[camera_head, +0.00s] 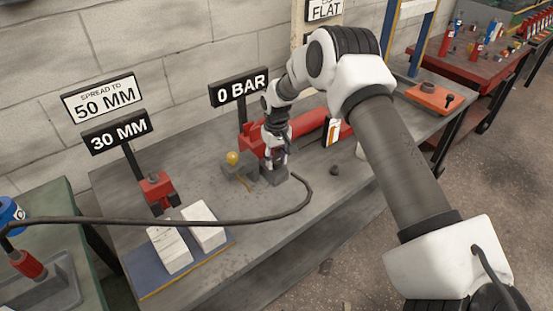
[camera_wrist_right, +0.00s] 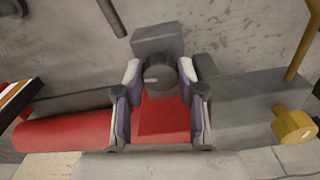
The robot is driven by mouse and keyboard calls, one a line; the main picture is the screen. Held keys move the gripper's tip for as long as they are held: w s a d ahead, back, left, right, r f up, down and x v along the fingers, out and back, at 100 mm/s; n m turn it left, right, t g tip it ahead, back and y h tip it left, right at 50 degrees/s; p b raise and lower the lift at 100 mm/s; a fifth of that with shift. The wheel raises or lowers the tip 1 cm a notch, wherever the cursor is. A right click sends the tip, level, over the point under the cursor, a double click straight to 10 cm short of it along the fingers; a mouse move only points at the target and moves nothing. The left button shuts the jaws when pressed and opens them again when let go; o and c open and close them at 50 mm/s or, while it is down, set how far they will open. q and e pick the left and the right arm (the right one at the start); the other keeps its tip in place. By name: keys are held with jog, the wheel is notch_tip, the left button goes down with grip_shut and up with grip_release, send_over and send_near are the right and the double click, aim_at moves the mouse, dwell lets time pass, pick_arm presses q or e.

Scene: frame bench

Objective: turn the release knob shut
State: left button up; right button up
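My left gripper is not in view.
A yellow ball-ended part (camera_head: 232,158) stands just left of the gripper. A dark hose (camera_head: 190,221) crosses the bench (camera_head: 262,245) in front. White blocks (camera_head: 172,249) and a red spreader-like tool (camera_head: 157,190) are at left. An orange item (camera_head: 433,97) lies at right.

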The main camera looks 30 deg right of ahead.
jog(key=shift+c, duration=1.2)
jog(key=shift+a+r+m+p, duration=0.1)
jog(key=shift+r+m+p, duration=0.05)
jog(key=shift+m+p, duration=1.1)
jog(key=m+p, duration=0.1)
jog(key=m, duration=0.3)
jog(key=m+p, duration=0.2)
jog(key=m, duration=0.3)
jog(key=shift+a, duration=0.1)
jog(key=shift+w+m+p, duration=0.1)
jog(key=shift+m+p, duration=0.7)
jog(key=shift+m, duration=1.35)
